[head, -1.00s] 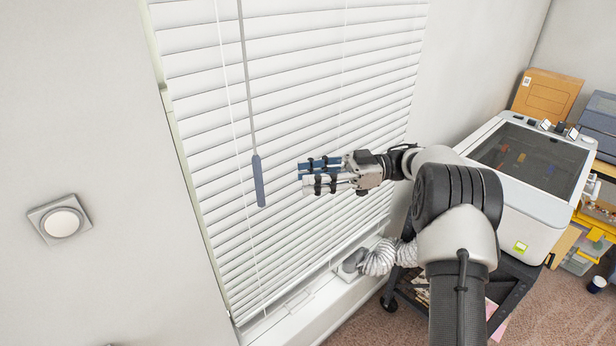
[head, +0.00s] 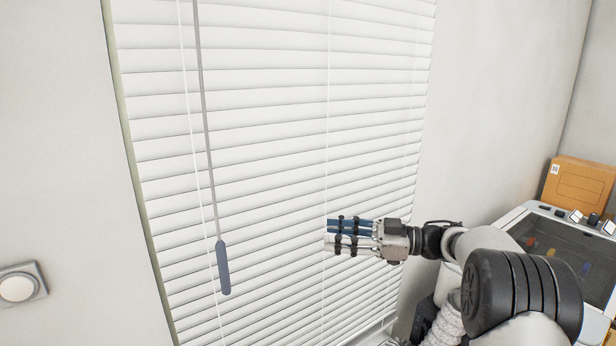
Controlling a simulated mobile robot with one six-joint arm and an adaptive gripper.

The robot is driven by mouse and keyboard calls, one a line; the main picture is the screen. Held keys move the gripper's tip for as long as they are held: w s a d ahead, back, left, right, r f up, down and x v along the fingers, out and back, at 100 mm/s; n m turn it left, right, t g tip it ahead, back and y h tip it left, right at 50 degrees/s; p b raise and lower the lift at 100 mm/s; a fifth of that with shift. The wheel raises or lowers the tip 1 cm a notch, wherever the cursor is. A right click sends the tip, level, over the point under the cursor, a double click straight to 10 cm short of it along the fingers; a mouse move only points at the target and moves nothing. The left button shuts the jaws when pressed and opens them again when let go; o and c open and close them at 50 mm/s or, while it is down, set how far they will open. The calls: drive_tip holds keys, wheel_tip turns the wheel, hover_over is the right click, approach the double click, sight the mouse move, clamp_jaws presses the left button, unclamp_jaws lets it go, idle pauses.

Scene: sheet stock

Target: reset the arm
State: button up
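My arm reaches in from the lower right, and my gripper (head: 328,236) points left in front of the window blind (head: 270,140). Its fingers carry blue and pale parts with black joints. They lie close together and nothing shows held in them. From this side I cannot tell whether they are open or shut. The grey-blue wand handle (head: 223,267) of the blind hangs to the left, apart from the fingers.
A white machine with a dark lid window (head: 575,250) stands at the right, with an orange box (head: 580,187) behind it. A round-knobbed wall switch (head: 17,288) is at the lower left. Bare wall lies either side of the blind.

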drive_tip(key=w+d+r+m+t+h+b, duration=0.1)
drive_tip(key=w+r+m+t+h+b, duration=0.1)
drive_tip(key=w+r+m+t+h, duration=0.25)
drive_tip(key=w+d+r+m+t+h+b, duration=0.1)
drive_tip(key=d+r+m+t+h+b, duration=0.15)
drive_tip(key=r+t, duration=0.4)
drive_tip(key=s+d+f+m+t+h+b, duration=0.2)
drive_tip(key=s+d+m+h, duration=0.45)
drive_tip(key=h, duration=0.25)
drive_tip(key=s+a+f+m+g+b, duration=0.1)
drive_tip(key=s+f+g, duration=0.3)
drive_tip(key=s+f, duration=0.5)
drive_tip(key=s+a+f+m+g+h+b, duration=0.1)
drive_tip(key=s+f+g+b, duration=0.1)
drive_tip(key=s+f, duration=0.7)
drive_tip(key=s+f+m+g+b, duration=0.1)
drive_tip(key=s+f+g, duration=0.4)
drive_tip(key=s, duration=1.5)
wheel_tip(320, 180, down, 4)
drive_tip(key=shift+s+a+f+m+g+h, duration=0.15)
drive_tip(key=shift+s+a+m+g+h, duration=0.2)
drive_tip(key=shift+m, duration=0.2)
